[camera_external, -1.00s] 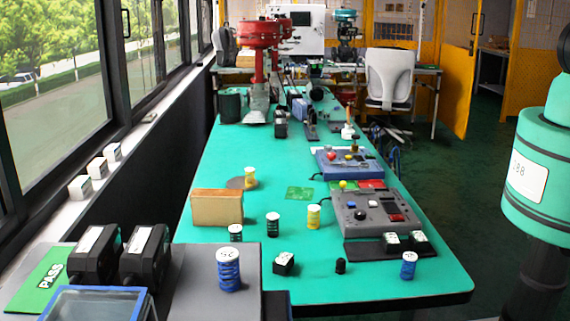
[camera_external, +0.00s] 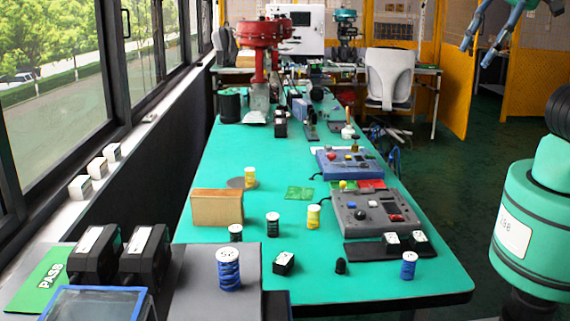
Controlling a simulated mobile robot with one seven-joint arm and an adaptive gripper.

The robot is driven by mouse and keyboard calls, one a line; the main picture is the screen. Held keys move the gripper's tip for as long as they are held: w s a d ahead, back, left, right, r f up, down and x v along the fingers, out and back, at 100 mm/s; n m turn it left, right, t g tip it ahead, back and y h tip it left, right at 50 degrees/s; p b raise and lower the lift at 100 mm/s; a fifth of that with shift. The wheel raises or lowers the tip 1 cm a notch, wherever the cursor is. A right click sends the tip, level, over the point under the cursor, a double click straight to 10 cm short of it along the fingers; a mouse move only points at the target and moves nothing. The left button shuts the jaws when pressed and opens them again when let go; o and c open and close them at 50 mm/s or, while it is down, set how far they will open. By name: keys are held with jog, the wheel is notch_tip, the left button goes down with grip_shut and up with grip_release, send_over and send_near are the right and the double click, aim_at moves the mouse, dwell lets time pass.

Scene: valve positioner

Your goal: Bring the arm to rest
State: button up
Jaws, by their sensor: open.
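My gripper (camera_external: 487,38) is at the upper right of the external view, high above the floor and to the right of the green table. Its blue fingers are spread apart, with nothing between them. Part of the gripper is cut off by the top edge. My green arm link (camera_external: 530,232) fills the right edge, with a dark joint above it. The arm is clear of the table, and most of it lies outside the picture.
The long green table (camera_external: 330,270) holds two control boxes, here the grey one (camera_external: 372,213), several small spools and a cardboard box (camera_external: 217,207). Red valve actuators (camera_external: 258,34) stand at the back. A grey chair (camera_external: 390,78) stands behind. The floor right of the table is clear.

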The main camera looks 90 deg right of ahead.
jog(key=shift+f+b, duration=0.55)
jog(key=shift+f, duration=0.4)
